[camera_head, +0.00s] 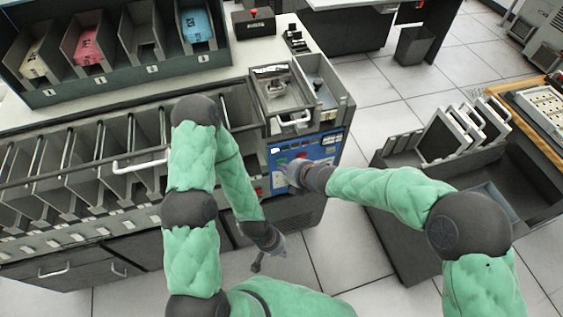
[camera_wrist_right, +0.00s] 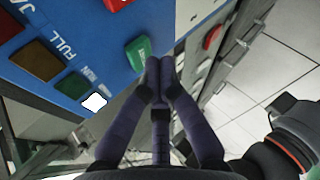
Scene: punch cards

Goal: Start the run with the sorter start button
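The sorter's blue control panel (camera_head: 327,150) is on the end of the long grey machine. In the right wrist view the panel (camera_wrist_right: 95,40) carries a green button (camera_wrist_right: 136,52) with small white lettering that I cannot read clearly. My right gripper (camera_wrist_right: 160,70) has its fingertips together with nothing between them, right beside the green button's lower right edge. I cannot tell whether they touch it. In the head view my right gripper (camera_head: 293,176) covers part of the panel. My left gripper (camera_head: 268,256) hangs low in front of the machine, away from the panel; its fingers are unclear.
A red button (camera_wrist_right: 116,3), a lit white lamp (camera_wrist_right: 95,102), dark lamps and a round red knob (camera_wrist_right: 213,38) are near the green button. A tray with a white handle (camera_head: 293,118) sits above the panel. An open grey bin (camera_head: 400,240) stands at right.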

